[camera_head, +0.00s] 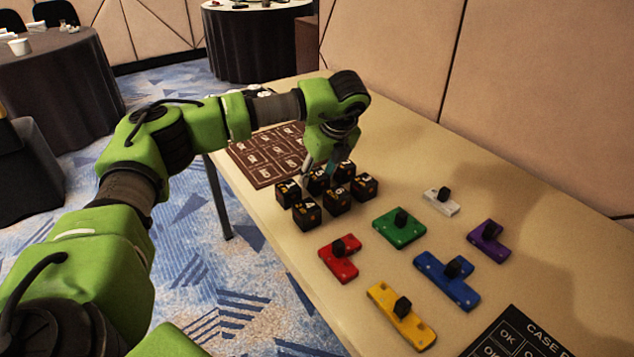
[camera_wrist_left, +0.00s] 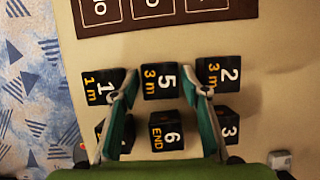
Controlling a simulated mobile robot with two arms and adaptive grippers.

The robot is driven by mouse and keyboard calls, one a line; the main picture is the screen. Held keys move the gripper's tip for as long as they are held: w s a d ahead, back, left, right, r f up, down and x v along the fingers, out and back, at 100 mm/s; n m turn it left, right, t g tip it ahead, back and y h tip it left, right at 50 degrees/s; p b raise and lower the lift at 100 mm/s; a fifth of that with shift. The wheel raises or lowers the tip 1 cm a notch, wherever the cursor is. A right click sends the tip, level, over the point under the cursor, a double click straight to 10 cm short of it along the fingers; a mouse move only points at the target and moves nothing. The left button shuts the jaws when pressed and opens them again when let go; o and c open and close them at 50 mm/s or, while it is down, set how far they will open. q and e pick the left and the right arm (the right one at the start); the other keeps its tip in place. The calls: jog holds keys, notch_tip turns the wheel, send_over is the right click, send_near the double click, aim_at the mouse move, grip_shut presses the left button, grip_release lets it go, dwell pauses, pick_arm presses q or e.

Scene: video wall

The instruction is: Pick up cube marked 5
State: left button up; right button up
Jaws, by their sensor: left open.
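The cube marked 5 (camera_wrist_left: 160,83) is black with a white number and yellow "3 m", in the middle of the row nearest the brown board in the left wrist view. In the head view it is the partly hidden middle cube (camera_head: 318,187) of the back-left row. My left gripper (camera_wrist_left: 160,90) is open, pointing down over the cubes, with a finger to either side of cube 5. It also shows in the head view (camera_head: 320,172). I cannot tell whether the fingers touch the cube. My right gripper is not in view.
Cube 1 (camera_wrist_left: 100,88), cube 2 (camera_wrist_left: 218,75), cube 6 (camera_wrist_left: 166,131) and cube 3 (camera_wrist_left: 229,126) stand close by; another is mostly hidden. A brown board (camera_head: 262,158) lies behind. Coloured knobbed blocks, including a red one (camera_head: 340,262), lie toward the front.

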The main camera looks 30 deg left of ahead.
pick_arm(q)
jog(key=shift+w+a+f, duration=0.1)
jog(key=shift+a+f, duration=0.1)
jog(key=shift+f, duration=0.35)
jog(key=c, duration=0.9)
jog(key=shift+r, duration=0.1)
